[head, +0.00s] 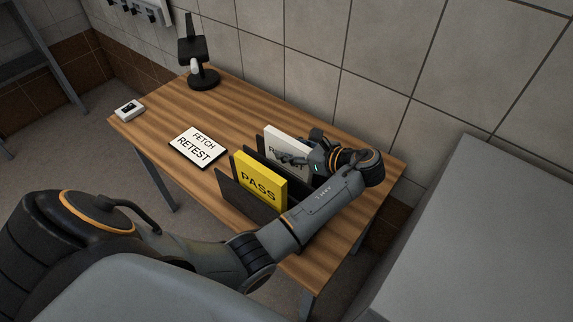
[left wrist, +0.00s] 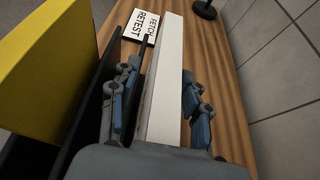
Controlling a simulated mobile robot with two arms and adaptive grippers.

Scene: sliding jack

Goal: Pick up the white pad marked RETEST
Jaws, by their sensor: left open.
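The white pad marked RETEST (head: 285,137) stands upright in a slot of the black rack (head: 232,186), its lettering partly hidden by my left gripper. In the left wrist view the white pad (left wrist: 166,85) runs between the two fingers as a long pale edge. My left gripper (head: 300,160) is at the pad, coming from the right end of the table. In the left wrist view the left gripper (left wrist: 160,98) is open, with one finger on each side of the pad. Whether the fingers touch it is unclear. My right gripper is not in view.
A yellow pad marked PASS (head: 258,182) stands in the rack's front slot. A sign reading FETCH RETEST (head: 197,146) lies flat on the wooden table (head: 160,112). A black stand (head: 203,78) and a small white device (head: 129,109) are farther back. A tiled wall (head: 300,60) borders the table.

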